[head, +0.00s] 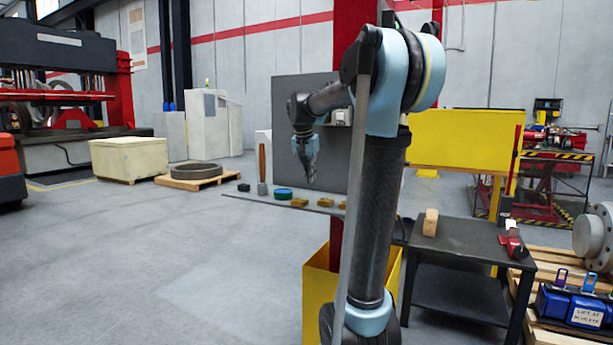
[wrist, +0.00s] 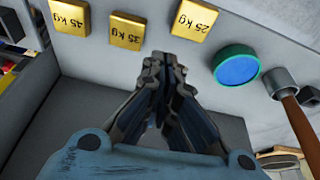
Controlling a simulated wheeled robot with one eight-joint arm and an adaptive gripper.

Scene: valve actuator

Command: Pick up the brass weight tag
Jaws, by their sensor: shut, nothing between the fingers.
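Three brass weight tags lie in a row on a grey shelf (head: 366,214). In the wrist view they read 25 kg (wrist: 194,20), 35 kg (wrist: 126,31) and 45 kg (wrist: 69,17). In the head view they are small yellow blocks: the 25 kg tag (head: 299,202), the 35 kg tag (head: 325,202) and the 45 kg tag, partly behind my arm (head: 343,205). My gripper (head: 311,181) points down above the shelf, apart from the tags. In the wrist view its fingertips (wrist: 165,60) are together and empty, showing between the 35 and 25 kg tags.
A green-blue round item (wrist: 237,65) and a hammer (wrist: 281,84) lie or stand beside the 25 kg tag. A grey panel (head: 300,110) stands behind the shelf. A dark table (head: 468,240) with a wooden block (head: 430,223) is at right. Open floor lies left.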

